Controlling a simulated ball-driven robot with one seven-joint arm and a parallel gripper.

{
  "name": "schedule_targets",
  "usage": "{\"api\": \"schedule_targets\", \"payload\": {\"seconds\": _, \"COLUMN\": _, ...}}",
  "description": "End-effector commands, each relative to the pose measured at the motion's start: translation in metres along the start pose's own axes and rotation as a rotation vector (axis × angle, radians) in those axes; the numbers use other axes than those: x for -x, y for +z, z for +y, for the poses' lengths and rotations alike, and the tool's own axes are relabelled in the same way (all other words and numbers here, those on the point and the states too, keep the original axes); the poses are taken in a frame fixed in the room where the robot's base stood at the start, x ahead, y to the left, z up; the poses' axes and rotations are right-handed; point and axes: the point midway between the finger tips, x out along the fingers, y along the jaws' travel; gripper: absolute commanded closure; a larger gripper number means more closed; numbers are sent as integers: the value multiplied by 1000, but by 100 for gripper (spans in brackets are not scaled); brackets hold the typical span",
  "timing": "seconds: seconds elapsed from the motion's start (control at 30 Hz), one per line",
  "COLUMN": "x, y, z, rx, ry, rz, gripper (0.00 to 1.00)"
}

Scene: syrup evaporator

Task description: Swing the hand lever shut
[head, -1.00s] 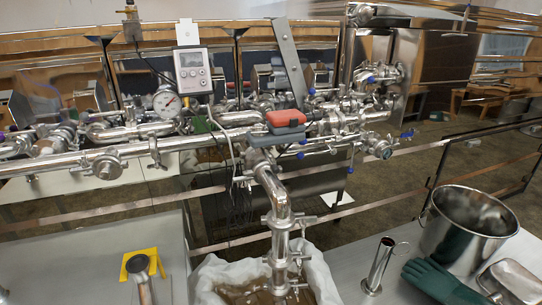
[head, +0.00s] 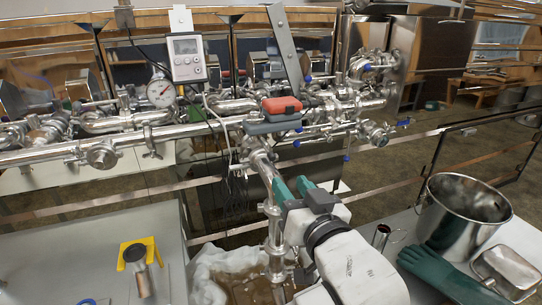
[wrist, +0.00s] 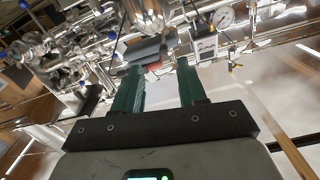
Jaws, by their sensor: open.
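A long flat grey bar with holes (head: 285,45), which looks like the hand lever, stands up steeply above the steel pipework, leaning slightly. Near its foot is a block with a red top (head: 281,105) and a dark grey lower part (head: 271,126). My gripper (head: 292,182) is below and in front of this block, beside the downward pipe. Its green fingers are apart and empty. In the wrist view the fingers (wrist: 160,66) point toward the pipework, with the reddish block (wrist: 153,67) showing between their tips. I cannot tell the bar's pivot from these views.
A dial gauge (head: 160,92) and a digital meter (head: 187,58) stand left of the bar. Below are a lined container (head: 208,268), a yellow holder (head: 150,247), a steel pot (head: 440,205) and a green glove (head: 440,270). Pipes crowd the space around my gripper.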

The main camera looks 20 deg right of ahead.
Motion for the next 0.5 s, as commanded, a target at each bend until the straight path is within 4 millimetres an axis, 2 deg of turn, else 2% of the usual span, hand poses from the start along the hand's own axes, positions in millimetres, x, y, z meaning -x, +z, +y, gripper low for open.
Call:
{"api": "schedule_targets", "payload": {"seconds": 0.07, "x": -3, "y": -9, "z": -5, "rx": -6, "ry": -9, "rz": 27, "gripper": 59}}
{"api": "schedule_targets", "payload": {"seconds": 0.17, "x": -11, "y": -9, "z": -5, "rx": -6, "ry": -8, "rz": 27, "gripper": 59}}
{"api": "schedule_targets", "payload": {"seconds": 0.5, "x": -70, "y": -11, "z": -5, "rx": -5, "ry": -7, "rz": 23, "gripper": 59}}
